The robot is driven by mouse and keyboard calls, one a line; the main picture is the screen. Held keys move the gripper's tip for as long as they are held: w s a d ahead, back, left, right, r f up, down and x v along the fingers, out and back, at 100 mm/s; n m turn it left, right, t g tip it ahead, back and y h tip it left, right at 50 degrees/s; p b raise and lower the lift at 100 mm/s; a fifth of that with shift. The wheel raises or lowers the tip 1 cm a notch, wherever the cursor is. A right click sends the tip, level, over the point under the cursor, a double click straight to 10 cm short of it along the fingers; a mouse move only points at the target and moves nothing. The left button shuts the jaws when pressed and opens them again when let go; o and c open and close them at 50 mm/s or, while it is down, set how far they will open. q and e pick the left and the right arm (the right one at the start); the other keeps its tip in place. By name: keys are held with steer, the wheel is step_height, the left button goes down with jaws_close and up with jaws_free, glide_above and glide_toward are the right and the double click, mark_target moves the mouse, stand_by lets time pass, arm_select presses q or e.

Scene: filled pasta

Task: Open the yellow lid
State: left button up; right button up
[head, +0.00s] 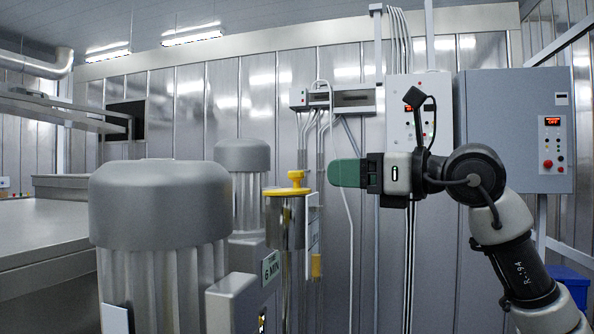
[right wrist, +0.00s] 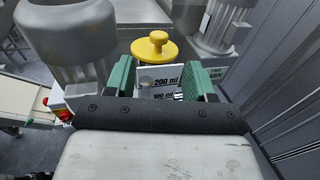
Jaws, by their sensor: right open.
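The yellow lid (head: 290,189) has a round knob on top and sits on a slim metal canister (head: 281,222). In the right wrist view the lid (right wrist: 155,50) shows beyond the fingertips, centred between them. In the right wrist view the gripper (right wrist: 157,68) is open and empty. My left gripper is not in view.
A large grey-capped machine (head: 160,205) stands at the front left, and a similar one (head: 242,170) stands behind the canister. A grey control cabinet (head: 510,125) is on the right. A metal table (head: 40,235) is at the left.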

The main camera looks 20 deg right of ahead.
mark_target(303, 172)
steer(key=p+x, duration=0.3)
steer(key=x, duration=0.6)
steer(key=shift+r+p, duration=0.15)
steer(key=shift+p, duration=0.25)
steer(key=shift+w+a, duration=0.2)
steer(key=shift+w, duration=0.05)
jaws_close()
